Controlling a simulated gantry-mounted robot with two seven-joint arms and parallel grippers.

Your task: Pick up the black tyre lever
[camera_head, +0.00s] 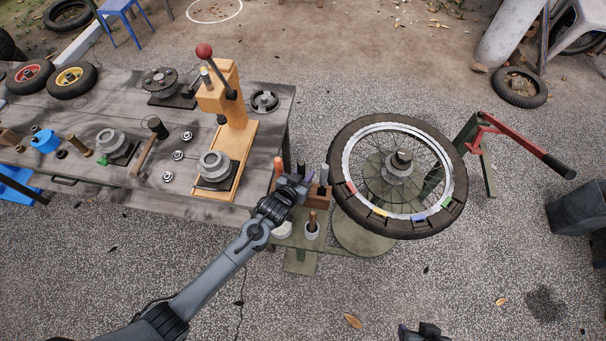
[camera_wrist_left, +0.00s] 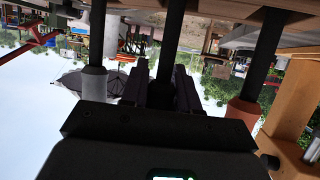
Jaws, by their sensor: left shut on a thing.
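The black tyre lever (camera_head: 301,168) stands upright in the wooden rack (camera_head: 318,200), between an orange-handled lever (camera_head: 278,169) and a grey-handled lever (camera_head: 323,175). My left gripper (camera_head: 295,184) is shut on the black lever. In the left wrist view, which looks upside down, the dark shaft of the black lever (camera_wrist_left: 173,40) runs down between the two fingers (camera_wrist_left: 173,88). There the grey-handled lever (camera_wrist_left: 94,82) is on the left and the orange-handled one (camera_wrist_left: 242,108) on the right. My right gripper (camera_head: 425,333) shows only partly at the bottom edge.
A spoked wheel with its tyre (camera_head: 453,190) lies on a stand right of the rack. A cup with a wooden-handled tool (camera_head: 312,226) stands in front. The wooden workbench (camera_head: 85,182) with parts and an orange press (camera_head: 222,103) is at left. A red-armed lever (camera_head: 520,142) is at right.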

